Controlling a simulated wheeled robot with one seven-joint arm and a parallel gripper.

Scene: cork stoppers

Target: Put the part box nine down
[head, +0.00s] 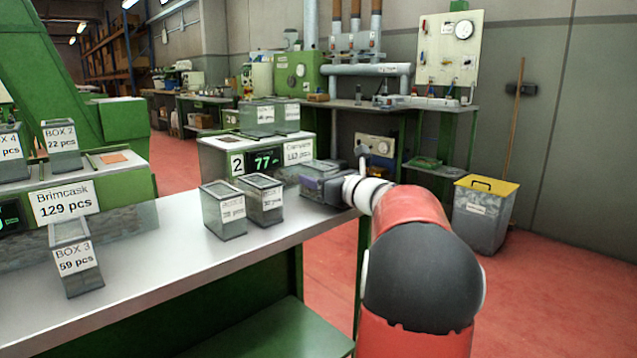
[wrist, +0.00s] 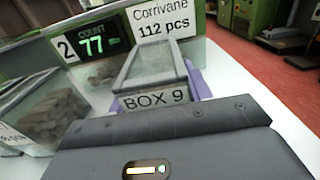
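Box nine, a small clear-walled open box labelled BOX 9 (wrist: 152,98), is straight ahead in the wrist view. The purple fingers of my gripper (wrist: 157,88) lie against its left and right sides, so the gripper looks shut on it. In the head view my gripper (head: 313,184) is low over the right end of the grey bench (head: 185,257), and its body mostly hides the box. I cannot tell whether the box's base touches the bench. Behind it stands a clear bin with a counter reading 77 (head: 263,161), labelled Corrivane 112 pcs.
Two small boxes, one (head: 224,212) and another (head: 262,201), stand close left of my gripper. Box 3 (head: 76,262) and the Brimcask bin (head: 62,203) are at the left. Bench is clear at the front middle.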

